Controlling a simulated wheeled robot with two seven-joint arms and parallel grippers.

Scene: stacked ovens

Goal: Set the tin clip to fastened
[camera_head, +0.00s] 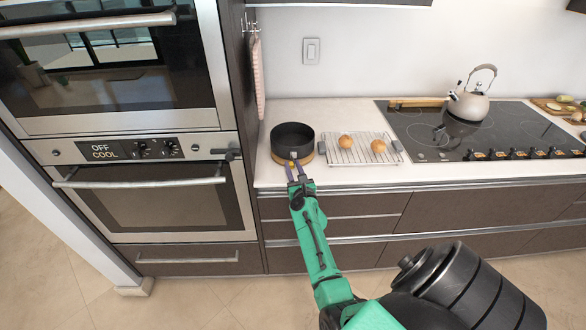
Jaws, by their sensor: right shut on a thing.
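A round dark tin (293,136) stands upright and open on the counter, at its front edge left of the wire rack. Its inside looks empty. My right gripper (293,166) reaches up from below to the front of the tin. Its fingers are shut on a small yellowish part at the front of the tin's wall, which I take to be the tin clip. The fingers hide most of the clip, so its position cannot be told. My left gripper is not in view.
A wire rack (348,158) with two brown round buns (346,141) lies right of the tin. A kettle (468,104) stands on the black cooktop (440,128). Stacked ovens (150,195) stand at left; the lower display reads OFF, COOL. A cloth (257,75) hangs beside them.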

